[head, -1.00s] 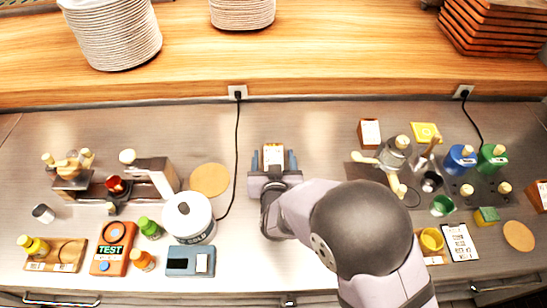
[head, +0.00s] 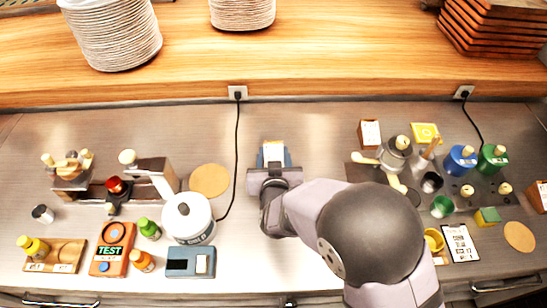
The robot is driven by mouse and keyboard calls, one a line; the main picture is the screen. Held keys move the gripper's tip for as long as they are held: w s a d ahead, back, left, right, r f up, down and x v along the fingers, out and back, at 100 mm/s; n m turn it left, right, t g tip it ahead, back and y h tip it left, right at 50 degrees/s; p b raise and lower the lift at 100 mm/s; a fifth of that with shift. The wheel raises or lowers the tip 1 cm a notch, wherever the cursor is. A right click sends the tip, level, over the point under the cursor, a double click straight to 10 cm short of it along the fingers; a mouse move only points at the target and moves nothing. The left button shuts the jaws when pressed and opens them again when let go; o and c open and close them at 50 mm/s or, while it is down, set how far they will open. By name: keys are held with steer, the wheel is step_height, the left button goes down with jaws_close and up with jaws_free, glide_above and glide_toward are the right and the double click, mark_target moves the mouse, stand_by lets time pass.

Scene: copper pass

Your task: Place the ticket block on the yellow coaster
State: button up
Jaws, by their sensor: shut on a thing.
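The ticket block (head: 273,149), with a white printed top, stands on the counter near the middle of the head view. My gripper (head: 273,159) is shut on it, and its fingers and wrist hide the block's near part. I cannot tell whether the block is touching the counter. The yellow coaster (head: 425,132) is a flat square with a pale ring mark, lying at the back right of the counter, well to the right of my gripper. Nothing rests on it.
A similar block (head: 369,133) stands left of the coaster. A metal pot (head: 397,150) and blue (head: 460,159) and green (head: 493,157) containers stand near the coaster's front. A black cable (head: 236,150) runs left of my gripper. The counter between gripper and pot is clear at the back.

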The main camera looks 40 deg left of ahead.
mark_target(274, 153)
step_height(274, 153, up, 9)
steer(key=shift+f, duration=0.1)
stand_by(0.4)
stand_by(0.5)
steer(key=s+b, duration=0.2)
steer(key=s, duration=0.1)
steer(key=shift+s+a+b, duration=0.1)
steer(key=shift+s+b, duration=0.05)
steer(key=shift+b, duration=0.2)
steer(key=shift+s+f+b, duration=0.15)
steer(key=shift+f+b, duration=0.05)
steer(key=shift+f, duration=1.45)
steer(key=shift+s+f+b, duration=0.15)
steer(key=shift+f+b, duration=0.1)
steer(key=shift+f, duration=1.35)
steer(key=shift+s+f+b, duration=0.15)
steer(key=shift+f+b, duration=0.05)
steer(key=shift+f, duration=1.45)
